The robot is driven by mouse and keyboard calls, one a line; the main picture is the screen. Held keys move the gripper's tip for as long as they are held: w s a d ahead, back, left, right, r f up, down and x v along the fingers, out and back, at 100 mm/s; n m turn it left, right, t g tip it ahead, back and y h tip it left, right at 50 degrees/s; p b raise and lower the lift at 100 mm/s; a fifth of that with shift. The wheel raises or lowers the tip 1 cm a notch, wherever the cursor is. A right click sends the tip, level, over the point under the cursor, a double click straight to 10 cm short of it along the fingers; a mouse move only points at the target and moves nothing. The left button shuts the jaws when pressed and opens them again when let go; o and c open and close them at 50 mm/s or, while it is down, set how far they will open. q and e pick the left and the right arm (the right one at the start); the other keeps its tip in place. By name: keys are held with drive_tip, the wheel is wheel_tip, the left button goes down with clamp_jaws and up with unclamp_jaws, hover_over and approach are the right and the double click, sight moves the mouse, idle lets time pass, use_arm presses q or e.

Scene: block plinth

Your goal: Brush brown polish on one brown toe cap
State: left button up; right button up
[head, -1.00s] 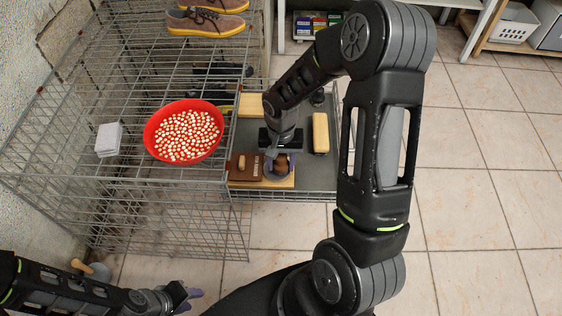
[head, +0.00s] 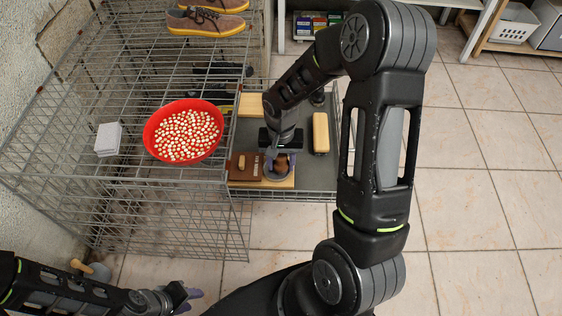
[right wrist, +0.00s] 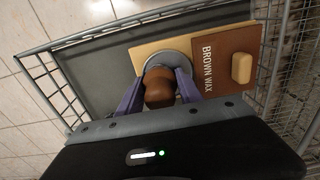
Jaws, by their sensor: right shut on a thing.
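My right gripper (right wrist: 158,90) is shut on the brown knob-shaped handle of a brush (right wrist: 158,85), between its purple fingers. The handle stands over a round grey tin (right wrist: 172,57); the bristles are hidden, so contact with the polish cannot be seen. In the head view my right gripper (head: 281,161) is at the same tin (head: 279,177). A brown lid marked BROWN WAX (right wrist: 215,62) lies beside the tin. A pair of brown shoes with yellow soles (head: 205,23) stands at the top left. My left gripper (head: 188,296) is low at the left, its finger gap unclear.
The tin and lid sit on a pale board (right wrist: 145,57) in a wire-edged grey tray (head: 307,178). A red bowl of pale pellets (head: 150,136) and a white stack (head: 108,139) are on the wire rack left.

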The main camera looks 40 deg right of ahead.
sight(284, 156)
drive_tip(key=shift+r+p, duration=2.55)
drive_tip(key=shift+r, duration=0.95)
drive_tip(key=shift+s+d, duration=0.1)
drive_tip(key=shift+s, duration=0.2)
drive_tip(key=shift+d+r+n, duration=0.1)
drive_tip(key=shift+r+n, duration=0.2)
drive_tip(key=shift+n, duration=0.1)
drive_tip(key=w+a+r+n+p, duration=0.2)
drive_tip(key=w+a+r, duration=0.3)
drive_tip(key=r, duration=0.3)
drive_tip(key=w+a+r+n+p, duration=0.3)
drive_tip(key=w+a+r, duration=0.3)
drive_tip(key=r, duration=0.3)
drive_tip(key=shift+a+r+n, duration=0.15)
drive_tip(key=shift+a+n, duration=0.65)
drive_tip(key=shift+a, duration=0.05)
